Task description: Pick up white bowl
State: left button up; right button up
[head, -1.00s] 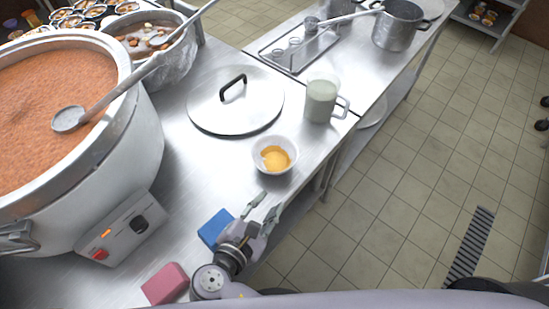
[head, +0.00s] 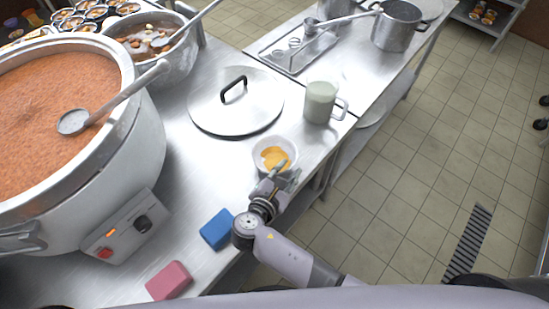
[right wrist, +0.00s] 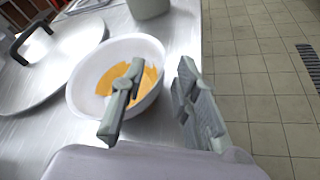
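The white bowl (head: 262,148) stands upright on the steel counter near its edge, with yellow-orange food inside. It also shows in the right wrist view (right wrist: 88,66). My right gripper (head: 284,170) is at the bowl's near right rim. In the right wrist view the right gripper (right wrist: 158,85) is open, with one finger over the inside of the bowl and the other outside it. The bowl's near right wall lies between the fingers. I cannot tell whether either finger touches it. My left gripper is not in view.
A round lid (head: 236,112) with a black handle lies behind the bowl, beside a mug (head: 320,102). A blue block (head: 217,229) and a pink block (head: 169,281) lie nearer. A large pot (head: 120,165) of orange congee stands at left. Tiled floor lies right.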

aim_at(291, 165)
jog(key=x, duration=0.3)
jog(key=shift+w+d+f, duration=0.15)
jog(key=shift+w, duration=0.05)
jog(key=shift+s, duration=0.1)
grip_shut()
dwell(0.3)
